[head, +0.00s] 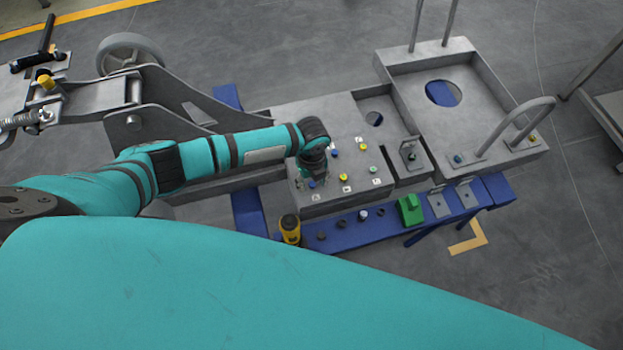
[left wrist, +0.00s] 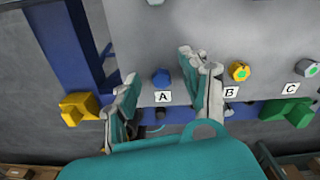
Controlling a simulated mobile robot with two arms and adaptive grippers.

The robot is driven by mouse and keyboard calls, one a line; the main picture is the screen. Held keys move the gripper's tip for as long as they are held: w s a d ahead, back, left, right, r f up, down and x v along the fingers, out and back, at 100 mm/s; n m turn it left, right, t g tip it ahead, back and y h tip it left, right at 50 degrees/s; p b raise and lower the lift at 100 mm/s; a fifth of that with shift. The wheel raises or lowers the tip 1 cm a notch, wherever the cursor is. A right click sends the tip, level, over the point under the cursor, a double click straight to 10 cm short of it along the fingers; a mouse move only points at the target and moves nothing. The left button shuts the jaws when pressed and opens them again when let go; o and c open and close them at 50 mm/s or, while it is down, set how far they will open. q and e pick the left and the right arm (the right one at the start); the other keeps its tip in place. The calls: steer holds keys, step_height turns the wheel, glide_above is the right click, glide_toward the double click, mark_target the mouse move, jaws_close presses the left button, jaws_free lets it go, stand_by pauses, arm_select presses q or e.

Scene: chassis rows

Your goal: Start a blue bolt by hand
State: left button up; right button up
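A blue bolt (left wrist: 162,77) stands on the grey chassis plate (left wrist: 140,30) just above the label A (left wrist: 163,97) in the left wrist view. It also shows as a small blue spot (head: 312,184) below my left gripper in the head view. My left gripper (left wrist: 160,88) is open, with one finger on each side of the bolt and a gap to both. In the head view my left gripper (head: 312,172) points down over the near left corner of the plate. How deep the bolt sits cannot be told. My right gripper is not in view.
Yellow bolts, one by label B (left wrist: 230,93), and other bolts stand on the plate. A metal tray with handles (head: 450,90) lies to the right.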

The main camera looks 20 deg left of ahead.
arm_select(q)
step_height(320, 180, up, 12)
stand_by(0.6)
stand_by(0.5)
